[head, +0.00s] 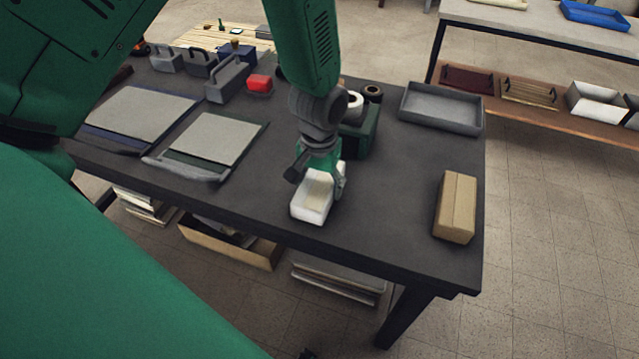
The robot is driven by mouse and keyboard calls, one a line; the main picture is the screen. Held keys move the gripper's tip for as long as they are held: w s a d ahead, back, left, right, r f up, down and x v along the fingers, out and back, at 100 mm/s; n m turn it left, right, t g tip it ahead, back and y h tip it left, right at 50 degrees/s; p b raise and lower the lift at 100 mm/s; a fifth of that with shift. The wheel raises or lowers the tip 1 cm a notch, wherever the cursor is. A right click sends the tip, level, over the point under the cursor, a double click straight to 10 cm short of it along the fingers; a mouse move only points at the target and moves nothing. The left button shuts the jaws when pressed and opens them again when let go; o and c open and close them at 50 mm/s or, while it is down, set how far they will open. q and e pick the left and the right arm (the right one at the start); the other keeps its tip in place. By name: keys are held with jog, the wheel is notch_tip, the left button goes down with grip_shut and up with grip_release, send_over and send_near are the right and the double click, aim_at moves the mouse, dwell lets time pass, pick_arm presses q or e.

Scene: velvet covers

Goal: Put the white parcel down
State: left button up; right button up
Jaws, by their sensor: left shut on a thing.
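The white parcel (312,205) is a small white box with a beige top patch, near the front edge of the dark table (385,225). My left gripper (322,180) comes down over its far end and is shut on it. The gripper hides part of the parcel. I cannot tell whether the parcel's underside touches the table top. My right gripper does not show.
A brown box (455,207) stands at the table's right edge. A grey tray (441,108) lies at the back right, and a dark green box (362,133) stands behind the gripper. Flat boards (213,140) lie left. The table is bare between parcel and brown box.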

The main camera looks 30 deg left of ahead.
aim_at(319, 182)
pick_arm(q)
jog(key=o, duration=1.4)
jog(key=shift+a, duration=0.1)
jog(key=shift+o, duration=0.2)
notch_tip(319, 182, up, 12)
jog(key=p, duration=0.1)
